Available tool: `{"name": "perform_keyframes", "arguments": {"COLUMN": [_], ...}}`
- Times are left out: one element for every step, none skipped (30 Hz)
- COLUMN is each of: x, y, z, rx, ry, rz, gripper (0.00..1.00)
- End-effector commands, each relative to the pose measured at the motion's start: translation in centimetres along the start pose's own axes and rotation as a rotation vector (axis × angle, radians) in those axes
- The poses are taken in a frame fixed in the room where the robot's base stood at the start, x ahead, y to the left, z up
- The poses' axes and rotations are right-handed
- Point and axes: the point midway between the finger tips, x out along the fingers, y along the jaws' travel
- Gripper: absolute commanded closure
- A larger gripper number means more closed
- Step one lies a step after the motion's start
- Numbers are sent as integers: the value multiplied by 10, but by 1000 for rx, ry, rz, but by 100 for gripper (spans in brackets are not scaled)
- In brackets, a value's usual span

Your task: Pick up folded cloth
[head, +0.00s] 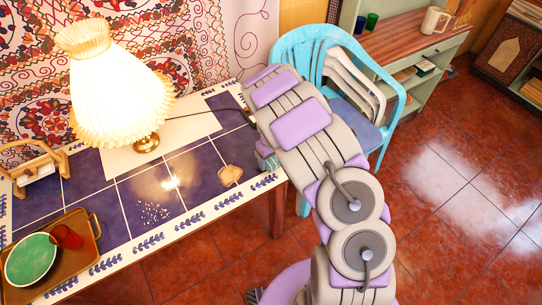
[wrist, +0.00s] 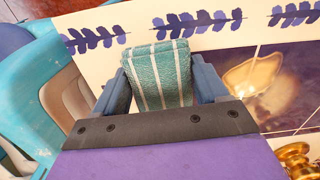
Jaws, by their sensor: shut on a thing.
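The folded cloth (wrist: 158,78) is green with white stripes and shows in the wrist view between the two blue-grey fingers of my gripper (wrist: 160,70). My gripper is shut on it, with a finger at each side. In the head view a small part of the cloth (head: 271,163) shows at the right end of the tiled table (head: 190,222), below my arm. My arm hides most of the gripper and cloth there. I cannot tell whether the cloth still touches the table.
A lit lamp (head: 118,98) stands on the table, with a wooden holder (head: 55,160), a tray (head: 93,232) with a green bowl (head: 30,258) and red cup (head: 67,237), and a tan piece (head: 230,175). A blue chair (head: 385,145) stands close by. Red floor (head: 460,200) is open at right.

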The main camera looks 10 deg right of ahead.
Motion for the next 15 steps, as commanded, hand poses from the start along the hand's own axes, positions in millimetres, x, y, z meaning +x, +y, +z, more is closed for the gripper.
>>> {"name": "perform_keyframes", "arguments": {"x": [-2, -2, -3, -4, -4, -6, -6, -6, -7, -8, -8, -8, -9, -9, -10], "y": [-6, -8, -11, -14, -17, -22, -25, -28, -33, -36, -40, -43, -47, -50, -54], "z": [7, 10, 15, 20, 25, 30, 35, 40, 47, 52, 57, 64, 69, 73, 79], "rx": [1, 1, 0, 1, 2, -1, -1, 2, 0, 0, -1, 1, 0, -1, -1], "ry": [-5, -3, 0, -2, -3, -2, -1, -1, -2, -2, -3, -3, -3, -3, -2], "rz": [-3, -2, 0, -1, -2, -2, -1, -1, -2, -4, -3, -1, -3, -3, -3], "gripper": [57, 57, 57, 57, 57, 57, 57, 57, 57, 57, 57, 57, 57, 57, 57]}}
